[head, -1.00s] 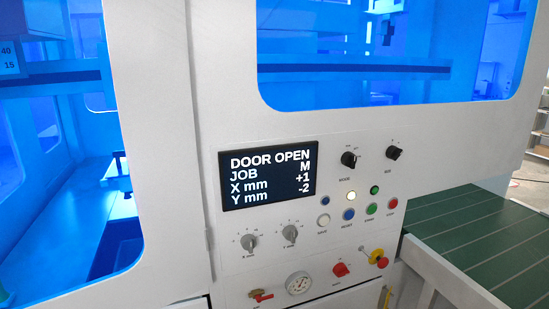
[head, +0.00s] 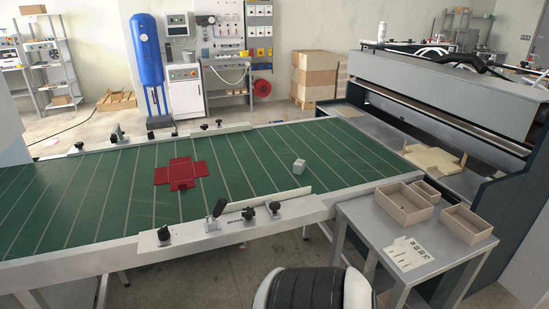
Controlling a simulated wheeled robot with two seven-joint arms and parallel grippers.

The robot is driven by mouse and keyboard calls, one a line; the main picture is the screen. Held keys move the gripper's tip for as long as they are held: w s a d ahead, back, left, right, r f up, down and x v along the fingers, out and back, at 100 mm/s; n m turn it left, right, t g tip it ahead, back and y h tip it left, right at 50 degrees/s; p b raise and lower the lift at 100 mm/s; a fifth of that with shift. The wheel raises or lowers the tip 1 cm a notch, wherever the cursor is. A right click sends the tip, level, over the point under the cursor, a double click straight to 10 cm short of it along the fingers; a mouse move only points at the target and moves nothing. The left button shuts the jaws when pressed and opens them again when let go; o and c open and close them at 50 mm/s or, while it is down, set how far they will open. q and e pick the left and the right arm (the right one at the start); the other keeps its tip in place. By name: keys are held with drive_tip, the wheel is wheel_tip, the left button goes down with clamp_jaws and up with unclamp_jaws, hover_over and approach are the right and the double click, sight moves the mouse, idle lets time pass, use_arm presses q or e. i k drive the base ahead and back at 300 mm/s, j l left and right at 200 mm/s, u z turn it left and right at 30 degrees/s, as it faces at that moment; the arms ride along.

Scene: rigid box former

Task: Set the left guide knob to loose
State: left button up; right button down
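The green conveyor belt (head: 110,205) runs across the head view. Its near rail (head: 120,247) carries several black knobs: one at the left (head: 163,236), a tilted black lever (head: 218,208), and two to the right of it (head: 247,213) (head: 274,209). The far rail (head: 150,138) carries more dark knobs, one pair at its left (head: 115,134) and one pair at its right (head: 204,126). I cannot tell which knob is the left guide knob, nor read any loose or tight marking. Neither of my grippers shows.
A flat red cross-shaped blank (head: 181,173) and a small grey block (head: 299,166) lie on the belt.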

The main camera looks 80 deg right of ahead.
sight(248, 213)
drive_tip(key=z, duration=2.1)
